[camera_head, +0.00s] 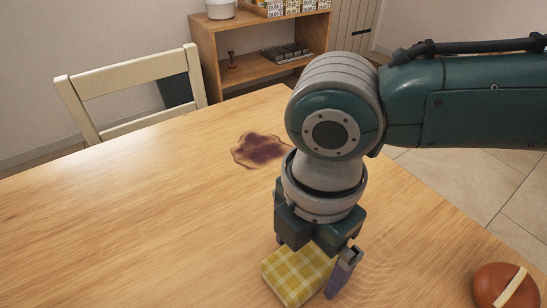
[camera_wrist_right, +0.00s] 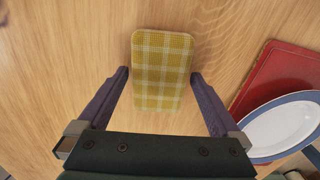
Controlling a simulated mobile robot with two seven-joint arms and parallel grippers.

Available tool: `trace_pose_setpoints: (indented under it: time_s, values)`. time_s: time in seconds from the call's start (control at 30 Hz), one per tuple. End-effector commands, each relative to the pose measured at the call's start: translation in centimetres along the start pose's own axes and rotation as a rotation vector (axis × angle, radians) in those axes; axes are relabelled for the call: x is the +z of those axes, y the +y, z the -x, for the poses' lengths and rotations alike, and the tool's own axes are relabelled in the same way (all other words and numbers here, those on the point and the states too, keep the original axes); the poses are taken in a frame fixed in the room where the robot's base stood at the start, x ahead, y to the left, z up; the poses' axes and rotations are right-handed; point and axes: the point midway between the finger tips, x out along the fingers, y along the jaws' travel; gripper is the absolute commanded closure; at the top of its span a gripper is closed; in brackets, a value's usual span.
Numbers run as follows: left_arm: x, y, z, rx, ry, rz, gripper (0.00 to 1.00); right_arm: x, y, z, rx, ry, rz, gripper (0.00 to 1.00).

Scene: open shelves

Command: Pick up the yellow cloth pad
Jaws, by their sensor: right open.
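The yellow checked cloth pad (camera_head: 298,275) lies flat on the wooden table, under my right gripper in the head view. In the right wrist view the pad (camera_wrist_right: 162,70) sits between and beyond the two fingers, its long side running along the view. My right gripper (camera_wrist_right: 158,88) is open, with a finger on each side of the pad and a small gap to each. In the head view the right gripper (camera_head: 312,270) points down over the pad and hides part of it. My left gripper is not in view.
A dark purple stain (camera_head: 260,149) marks the table (camera_head: 120,220) behind the gripper. A brown round object (camera_head: 490,288) is at the lower right. In the wrist view a red board (camera_wrist_right: 280,72) and a blue-rimmed plate (camera_wrist_right: 283,127) lie right of the gripper. A chair (camera_head: 130,75) stands beyond the table.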

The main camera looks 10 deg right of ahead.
Motion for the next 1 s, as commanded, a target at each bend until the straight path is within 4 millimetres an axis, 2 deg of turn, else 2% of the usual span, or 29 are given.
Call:
trace_pose_setpoints:
  time_s: [0.13,0.77,1.0]
  values:
    - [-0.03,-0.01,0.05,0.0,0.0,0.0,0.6,-0.01,0.0,0.06,0.0,0.0,0.0,0.0]
    - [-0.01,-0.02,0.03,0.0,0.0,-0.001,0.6,0.02,0.0,0.09,0.0,0.0,-0.001,0.71]
    - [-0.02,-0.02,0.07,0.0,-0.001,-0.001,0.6,0.02,0.01,0.19,0.0,0.0,-0.001,0.71]
